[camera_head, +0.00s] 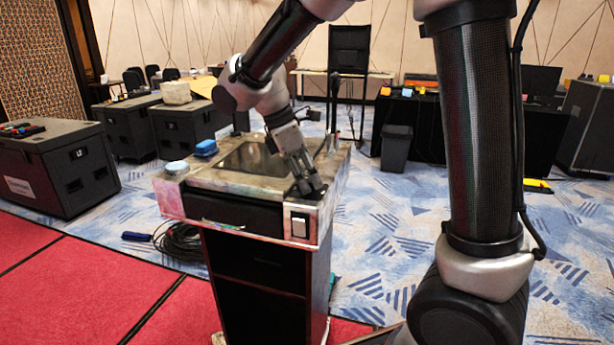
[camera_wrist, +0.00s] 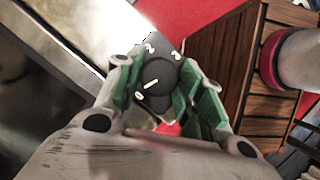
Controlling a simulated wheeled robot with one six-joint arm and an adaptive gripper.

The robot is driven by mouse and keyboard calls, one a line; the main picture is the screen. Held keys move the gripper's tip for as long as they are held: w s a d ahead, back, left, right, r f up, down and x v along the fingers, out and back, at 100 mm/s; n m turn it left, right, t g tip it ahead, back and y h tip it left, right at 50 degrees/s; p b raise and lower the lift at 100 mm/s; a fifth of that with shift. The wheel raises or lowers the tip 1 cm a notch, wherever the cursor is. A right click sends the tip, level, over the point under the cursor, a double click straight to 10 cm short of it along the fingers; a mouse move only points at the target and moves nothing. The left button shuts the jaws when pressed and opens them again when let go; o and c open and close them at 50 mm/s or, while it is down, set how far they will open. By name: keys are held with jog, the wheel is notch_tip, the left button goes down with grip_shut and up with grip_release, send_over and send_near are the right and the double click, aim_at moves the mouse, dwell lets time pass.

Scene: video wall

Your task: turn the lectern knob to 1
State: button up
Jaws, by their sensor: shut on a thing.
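The lectern (camera_head: 190,178) stands in the middle of the head view, its worn top facing me. My gripper (camera_head: 308,187) points down at its front right corner. In the wrist view the dark round knob (camera_wrist: 164,71) sits between the green pads of my gripper (camera_wrist: 156,82), which is shut on it. White marks 0, 2 and 3 show around the knob on its dark plate (camera_wrist: 164,48). A white line on the knob points to the lower left, towards the 0. The mark 1 is not visible; my left finger covers part of the dial. In the head view my fingers hide the knob.
A blue item (camera_head: 206,148) and a pale round item with a blue top (camera_head: 177,168) sit on the lectern's left side. A microphone (camera_head: 333,105) rises at its back right. A coiled black cable (camera_head: 180,242) lies on the floor. Black cases (camera_head: 55,165) stand left.

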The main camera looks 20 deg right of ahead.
jog(key=m+g, duration=0.1)
jog(key=m, duration=0.3)
jog(key=shift+w+m+y, duration=0.15)
jog(key=shift+m+y, duration=0.15)
jog(key=shift+y, duration=0.1)
jog(key=shift+m+g+y, duration=0.5)
jog(key=shift+m+g, duration=0.3)
jog(key=shift+m, duration=1.1)
jog(key=shift+d, duration=0.1)
jog(key=o, duration=1)
jog(key=shift+r, duration=0.1)
jog(key=v, duration=1.2)
